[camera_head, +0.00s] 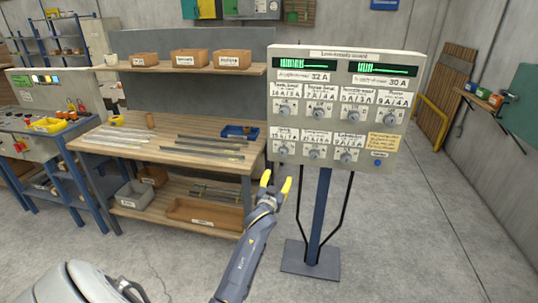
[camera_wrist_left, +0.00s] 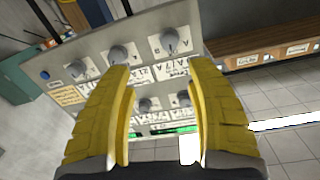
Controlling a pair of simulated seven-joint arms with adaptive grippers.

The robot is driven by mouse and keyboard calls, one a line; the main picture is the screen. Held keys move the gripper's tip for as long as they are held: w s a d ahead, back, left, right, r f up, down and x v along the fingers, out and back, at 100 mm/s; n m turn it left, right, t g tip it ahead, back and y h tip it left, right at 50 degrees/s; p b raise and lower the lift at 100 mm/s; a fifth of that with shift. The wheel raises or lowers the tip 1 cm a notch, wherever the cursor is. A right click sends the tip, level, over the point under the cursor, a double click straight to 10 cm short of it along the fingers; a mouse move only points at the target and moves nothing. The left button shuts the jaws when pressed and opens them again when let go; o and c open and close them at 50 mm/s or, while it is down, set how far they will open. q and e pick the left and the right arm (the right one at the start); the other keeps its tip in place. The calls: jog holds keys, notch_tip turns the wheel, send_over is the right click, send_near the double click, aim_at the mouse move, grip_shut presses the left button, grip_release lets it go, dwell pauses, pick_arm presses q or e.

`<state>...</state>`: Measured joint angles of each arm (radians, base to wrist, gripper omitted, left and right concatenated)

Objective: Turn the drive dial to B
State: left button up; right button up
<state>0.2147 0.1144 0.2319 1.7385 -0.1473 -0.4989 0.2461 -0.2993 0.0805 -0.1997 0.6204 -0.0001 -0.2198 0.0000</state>
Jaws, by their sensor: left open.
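The control board (camera_head: 375,62) stands on a blue post, with an upper row and a lower row of grey dials under two green displays. The labels are too small for me to tell which dial is the drive one. Lower-row dials include the left (camera_head: 283,149), middle (camera_head: 314,153) and right (camera_head: 346,157) ones. My left gripper (camera_head: 276,182) is open and empty, below the lower left of the board. In the left wrist view the board appears upside down; a dial (camera_wrist_left: 118,54) and another dial (camera_wrist_left: 169,42) show beyond the open yellow fingers (camera_wrist_left: 162,74). My right gripper is not in view.
A wooden workbench (camera_head: 150,138) with metal strips and a blue tray (camera_head: 239,131) stands left of the board. Labelled boxes sit on the shelf (camera_head: 190,69) above. The post's base plate (camera_head: 310,262) is on the floor. Open floor lies right of it.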

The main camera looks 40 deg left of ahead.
aim_at(282, 154)
pick_arm(q)
jog(key=shift+n+y, duration=0.3)
jog(key=shift+n, duration=0.1)
jog(key=x, duration=1.1)
jog(key=a+r+x, duration=0.1)
jog(key=x, duration=0.4)
jog(key=shift+w+a, duration=0.1)
jog(key=shift+a, duration=0.1)
grip_shut()
